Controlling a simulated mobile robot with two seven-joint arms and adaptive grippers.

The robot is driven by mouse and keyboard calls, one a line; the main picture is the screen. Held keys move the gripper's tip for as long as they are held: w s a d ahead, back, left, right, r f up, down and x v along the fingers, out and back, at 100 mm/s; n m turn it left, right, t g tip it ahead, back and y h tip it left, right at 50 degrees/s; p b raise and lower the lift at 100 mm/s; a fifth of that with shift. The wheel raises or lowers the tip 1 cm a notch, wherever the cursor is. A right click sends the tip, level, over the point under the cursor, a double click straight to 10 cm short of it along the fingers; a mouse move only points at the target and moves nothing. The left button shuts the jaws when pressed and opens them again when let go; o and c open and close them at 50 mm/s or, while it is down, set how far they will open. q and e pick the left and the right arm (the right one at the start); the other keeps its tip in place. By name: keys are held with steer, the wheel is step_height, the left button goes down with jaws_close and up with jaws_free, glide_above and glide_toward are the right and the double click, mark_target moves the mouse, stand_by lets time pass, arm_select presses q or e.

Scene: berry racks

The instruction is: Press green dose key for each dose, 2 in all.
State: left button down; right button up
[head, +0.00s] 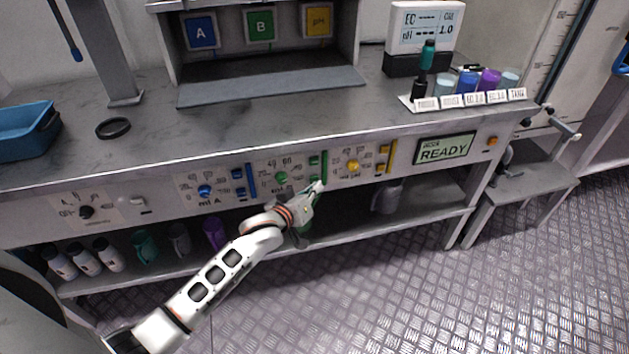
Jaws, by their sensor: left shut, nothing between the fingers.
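The green section of the front panel has a green knob (281,178), a small green key (314,168) and a vertical green bar (325,163). The key labels are too small to read, so I cannot tell which is the dose key. My left gripper (318,186) is shut and empty, its fingertips at the lower right of the green section, just below the green key. Its tips cover part of the panel there, and I cannot tell whether they touch it. The panel display (444,149) reads READY. My right gripper is not in view.
A blue section with its knob (205,191) lies left of the green one, and a yellow section with its knob (352,167) lies right. The bench top (240,132) overhangs nothing visibly. Bottles and cups stand on the lower shelf (345,226). A blue tray (25,132) is at left.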

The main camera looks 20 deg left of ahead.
arm_select(q)
steer(key=shift+w+a, duration=0.25)
steer(key=shift+w, duration=0.15)
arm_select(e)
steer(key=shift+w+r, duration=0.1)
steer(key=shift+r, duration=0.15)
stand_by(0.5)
arm_select(q)
steer(key=shift+s+d+p, duration=0.5)
steer(key=shift+s+p, duration=0.1)
steer(key=shift+s, duration=0.15)
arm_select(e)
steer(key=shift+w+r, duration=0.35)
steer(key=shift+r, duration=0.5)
arm_select(q)
steer(key=shift+s, duration=0.1)
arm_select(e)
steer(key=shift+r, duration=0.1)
